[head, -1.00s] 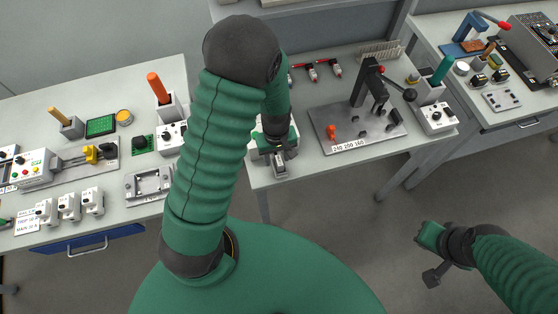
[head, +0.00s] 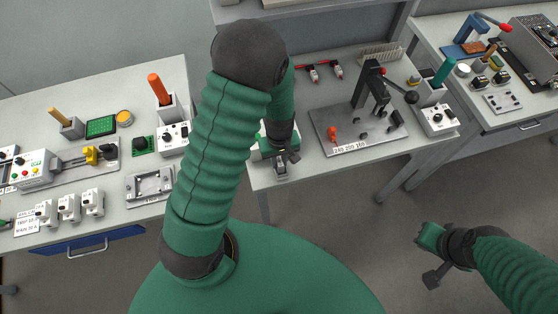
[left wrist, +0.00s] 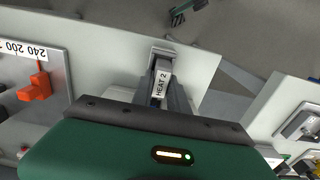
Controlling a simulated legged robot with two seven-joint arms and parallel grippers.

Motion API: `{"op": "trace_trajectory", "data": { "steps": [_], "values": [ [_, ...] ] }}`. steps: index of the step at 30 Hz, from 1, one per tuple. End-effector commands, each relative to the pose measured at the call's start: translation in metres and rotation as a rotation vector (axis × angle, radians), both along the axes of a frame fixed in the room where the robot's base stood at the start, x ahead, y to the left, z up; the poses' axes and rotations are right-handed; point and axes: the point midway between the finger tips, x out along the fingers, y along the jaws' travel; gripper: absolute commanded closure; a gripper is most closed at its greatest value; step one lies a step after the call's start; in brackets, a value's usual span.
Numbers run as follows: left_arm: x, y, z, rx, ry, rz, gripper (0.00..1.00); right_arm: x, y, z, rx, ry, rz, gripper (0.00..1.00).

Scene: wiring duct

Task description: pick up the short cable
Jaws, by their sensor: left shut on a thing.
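My left gripper (head: 281,168) is over the front left part of the middle table. In the left wrist view its fingers (left wrist: 164,98) are shut on a small pale piece labelled HEAT 2 (left wrist: 162,78), at a grey block (left wrist: 162,53) near the table edge. Whether this piece is part of a cable or is fixed to the block cannot be told. Red cables (head: 322,66) with grey and red ends lie at the back of the middle table, partly behind my left arm. My right gripper (head: 434,276) hangs over the floor at the right, its jaws unclear.
A grey plate with a black lever press (head: 368,88) and an orange-red piece (head: 333,133) stands right of my left gripper. A control box (head: 437,117) is at the table's right end. The left table (head: 110,165) is crowded with fixtures.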

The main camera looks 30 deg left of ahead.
Motion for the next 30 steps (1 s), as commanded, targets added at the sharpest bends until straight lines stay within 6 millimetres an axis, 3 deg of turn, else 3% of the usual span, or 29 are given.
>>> {"op": "trace_trajectory", "data": {
  "steps": [5, 10, 24, 30],
  "values": [
    [0.003, 0.003, 0.012, 0.004, -0.01, 0.002, 1.0, 0.0, 0.0, -0.002, 0.0, 0.0, -0.001, 1.0],
    [0.003, 0.002, 0.039, 0.002, -0.013, 0.001, 1.0, 0.0, 0.0, -0.004, 0.0, 0.0, -0.001, 1.0],
    [-0.08, -0.095, 0.048, 0.001, -0.003, -0.009, 1.0, 0.0, 0.0, -0.01, 0.0, 0.0, -0.001, 1.0],
    [-0.1, -0.118, 0.052, 0.001, -0.002, -0.002, 1.0, 0.0, 0.0, -0.001, 0.0, 0.0, -0.001, 1.0]
  ]
}}
